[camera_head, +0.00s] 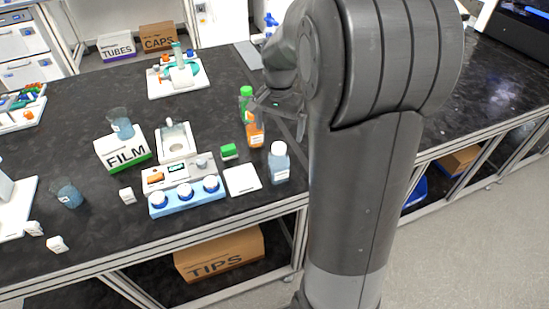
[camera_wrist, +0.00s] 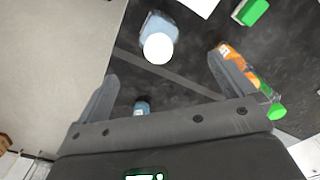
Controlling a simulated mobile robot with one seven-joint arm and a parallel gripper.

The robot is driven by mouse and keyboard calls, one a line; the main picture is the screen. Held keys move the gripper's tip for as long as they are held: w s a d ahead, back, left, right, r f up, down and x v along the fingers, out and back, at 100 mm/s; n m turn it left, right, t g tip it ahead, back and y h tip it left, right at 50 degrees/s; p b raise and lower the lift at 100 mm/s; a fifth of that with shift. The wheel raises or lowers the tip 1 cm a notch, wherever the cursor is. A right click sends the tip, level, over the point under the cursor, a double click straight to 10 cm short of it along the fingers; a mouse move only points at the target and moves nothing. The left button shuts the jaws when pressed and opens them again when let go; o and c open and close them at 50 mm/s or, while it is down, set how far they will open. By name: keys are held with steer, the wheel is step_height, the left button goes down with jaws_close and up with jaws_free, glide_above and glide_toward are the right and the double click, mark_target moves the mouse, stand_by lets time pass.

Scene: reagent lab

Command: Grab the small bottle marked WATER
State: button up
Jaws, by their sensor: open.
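No WATER marking is readable in either view. A bluish bottle with a white cap (camera_head: 279,164) stands near the front table edge, and it shows from above in the wrist view (camera_wrist: 158,42). A smaller blue item with a pale label (camera_wrist: 142,107) shows between my fingers, close to the palm edge; I cannot tell if it is a bottle. My gripper (camera_head: 282,106) is open and empty above the bench. In the wrist view its fingers (camera_wrist: 164,88) are spread wide. An orange bottle (camera_head: 255,131) stands close to it, and shows beside the right finger.
A green-capped bottle (camera_head: 246,99) stands behind the orange one. A FILM box (camera_head: 122,152) is farther left. The bench front edge is close.

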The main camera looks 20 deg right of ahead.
mark_target(279, 153)
step_height(279, 153, down, 11)
steer(key=shift+d+f, duration=0.1)
steer(key=shift+d, duration=0.05)
stand_by(0.4)
steer(key=c, duration=1.2)
steer(key=shift+r, duration=0.25)
